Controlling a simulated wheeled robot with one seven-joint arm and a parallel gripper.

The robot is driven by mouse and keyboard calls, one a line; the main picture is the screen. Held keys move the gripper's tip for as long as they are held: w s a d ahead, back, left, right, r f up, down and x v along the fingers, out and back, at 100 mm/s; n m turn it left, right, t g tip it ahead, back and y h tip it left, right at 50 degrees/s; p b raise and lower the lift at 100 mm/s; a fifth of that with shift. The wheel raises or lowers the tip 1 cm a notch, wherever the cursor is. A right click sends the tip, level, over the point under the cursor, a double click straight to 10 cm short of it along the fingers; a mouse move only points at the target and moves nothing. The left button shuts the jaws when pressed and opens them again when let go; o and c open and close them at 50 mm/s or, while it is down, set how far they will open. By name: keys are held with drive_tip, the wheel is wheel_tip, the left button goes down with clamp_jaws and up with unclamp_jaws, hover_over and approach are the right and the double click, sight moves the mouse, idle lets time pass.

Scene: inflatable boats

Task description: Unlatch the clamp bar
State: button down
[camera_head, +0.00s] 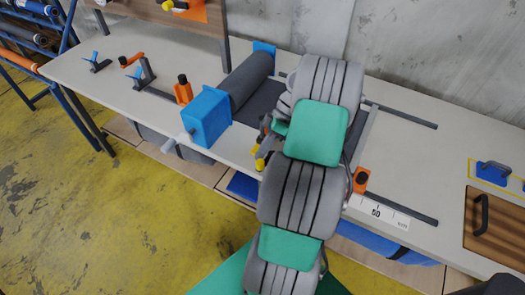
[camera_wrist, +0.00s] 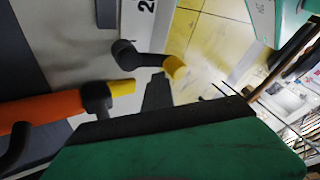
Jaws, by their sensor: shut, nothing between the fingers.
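In the wrist view, a thick orange bar (camera_wrist: 45,112) with a yellow end comes in from the left; I take it as part of the clamp bar. A black lever (camera_wrist: 140,58) with a yellow tip lies just beyond my gripper (camera_wrist: 158,92), which is shut and empty. Whether the fingers touch the lever I cannot tell. In the head view, a yellow tip (camera_head: 260,163) shows at the bench's front edge beside my arm. My arm hides most of the clamp and gripper there.
A grey fabric roll (camera_head: 249,79) and a blue box (camera_head: 206,117) with a crank stand left of my arm on the long bench (camera_head: 135,90). An orange block with a black knob (camera_head: 361,180) and a ruler strip (camera_head: 378,212) are at right. The yellow floor (camera_head: 60,190) in front is clear.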

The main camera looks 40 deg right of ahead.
drive_tip(key=shift+a+f, duration=0.1)
drive_tip(key=shift+a, duration=0.35)
drive_tip(key=shift+d, duration=0.1)
drive_tip(key=p+v, duration=0.4)
drive_tip(key=v, duration=0.3)
drive_tip(key=shift+s+d+r, duration=0.1)
drive_tip(key=shift+d+r, duration=0.1)
drive_tip(key=shift+r, duration=0.05)
